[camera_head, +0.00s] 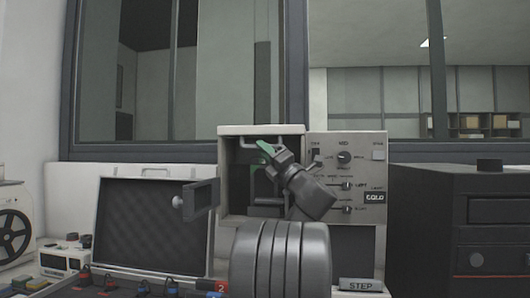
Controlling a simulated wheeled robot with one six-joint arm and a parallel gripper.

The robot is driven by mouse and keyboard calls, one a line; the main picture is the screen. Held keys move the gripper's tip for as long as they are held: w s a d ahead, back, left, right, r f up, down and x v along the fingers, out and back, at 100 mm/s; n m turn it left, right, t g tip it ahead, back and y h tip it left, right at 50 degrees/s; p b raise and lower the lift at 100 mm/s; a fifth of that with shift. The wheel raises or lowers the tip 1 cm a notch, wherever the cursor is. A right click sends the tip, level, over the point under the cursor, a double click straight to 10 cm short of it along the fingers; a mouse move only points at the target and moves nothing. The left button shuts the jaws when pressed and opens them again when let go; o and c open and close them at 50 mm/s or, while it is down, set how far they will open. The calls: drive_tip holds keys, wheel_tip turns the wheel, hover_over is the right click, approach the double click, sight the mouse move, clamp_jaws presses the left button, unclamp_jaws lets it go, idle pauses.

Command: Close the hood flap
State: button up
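The mounting press (346,140) is a pale grey box with an open dark compartment on its left and a control panel on its right. A dark flap with a round knob (198,200) stands swung out at the left edge of the opening; I take it as the hood flap. My gripper (260,154) has green fingertips and is in front of the upper part of the opening, to the right of the flap and apart from it. No object shows between the fingers. The finger gap is too small to judge. My wrist and arm hide part of the opening and the panel's left side.
An open case (140,228) with a dark lined lid stands left of the press, close behind the flap. A reel device (14,228) is at far left. A dark cabinet (455,215) stands at right.

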drive_tip(key=shift+r, duration=0.1)
wheel_tip(320, 180, up, 10)
drive_tip(key=p, duration=0.3)
drive_tip(key=shift+d, duration=0.1)
drive_tip(key=s+d+f+b, duration=0.4)
drive_tip(key=s+d+b, duration=0.3)
drive_tip(key=s, duration=0.5)
drive_tip(key=shift+s+d+b, duration=0.35)
drive_tip(key=shift+d, duration=0.45)
idle(0.6)
drive_tip(key=shift+f, duration=0.1)
